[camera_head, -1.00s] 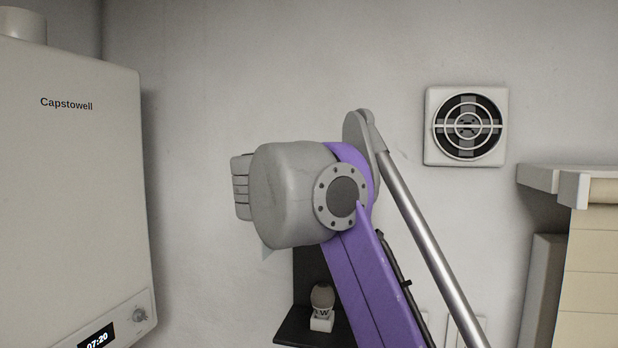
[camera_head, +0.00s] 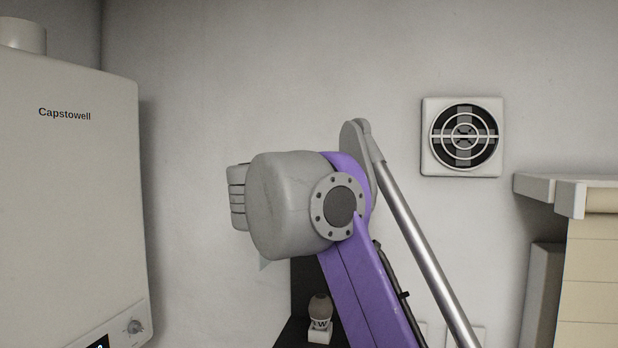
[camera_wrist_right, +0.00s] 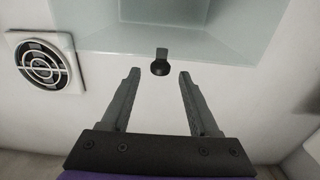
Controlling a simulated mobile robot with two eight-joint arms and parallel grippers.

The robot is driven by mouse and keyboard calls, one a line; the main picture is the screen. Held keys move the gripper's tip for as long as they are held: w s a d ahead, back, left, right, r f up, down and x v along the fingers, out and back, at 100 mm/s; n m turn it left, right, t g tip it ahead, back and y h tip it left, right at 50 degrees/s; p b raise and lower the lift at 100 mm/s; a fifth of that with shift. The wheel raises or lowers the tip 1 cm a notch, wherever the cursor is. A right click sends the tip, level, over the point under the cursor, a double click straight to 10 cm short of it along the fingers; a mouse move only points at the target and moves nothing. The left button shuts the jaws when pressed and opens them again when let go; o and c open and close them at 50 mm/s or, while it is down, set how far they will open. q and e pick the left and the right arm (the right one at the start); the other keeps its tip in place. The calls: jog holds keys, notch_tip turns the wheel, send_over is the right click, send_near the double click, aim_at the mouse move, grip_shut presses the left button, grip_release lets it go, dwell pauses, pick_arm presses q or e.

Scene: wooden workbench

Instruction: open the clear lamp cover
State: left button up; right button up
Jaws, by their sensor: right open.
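The clear lamp cover (camera_wrist_right: 105,38) shows as a pale, see-through, greenish box at the top of the right wrist view. A small black knob or tab (camera_wrist_right: 160,66) sits on its near edge. My right gripper (camera_wrist_right: 158,76) is open, its two fingertips on either side of the knob and a little short of it, with a gap at each side. In the head view my purple and grey right arm hides this gripper. My left gripper is in neither view.
A white Capstowell heater (camera_head: 65,190) hangs at the left. A square wall fan (camera_head: 462,137) is at the right, also in the right wrist view (camera_wrist_right: 42,62). A dark shelf (camera_head: 305,270) holds a small round-topped object (camera_head: 320,318). A cream cabinet (camera_head: 592,270) stands far right.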

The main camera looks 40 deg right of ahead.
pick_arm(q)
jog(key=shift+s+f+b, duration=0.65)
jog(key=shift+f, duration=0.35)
pick_arm(e)
jog(key=v, duration=1)
jog(key=shift+s+a, duration=0.15)
jog(key=shift+s, duration=0.1)
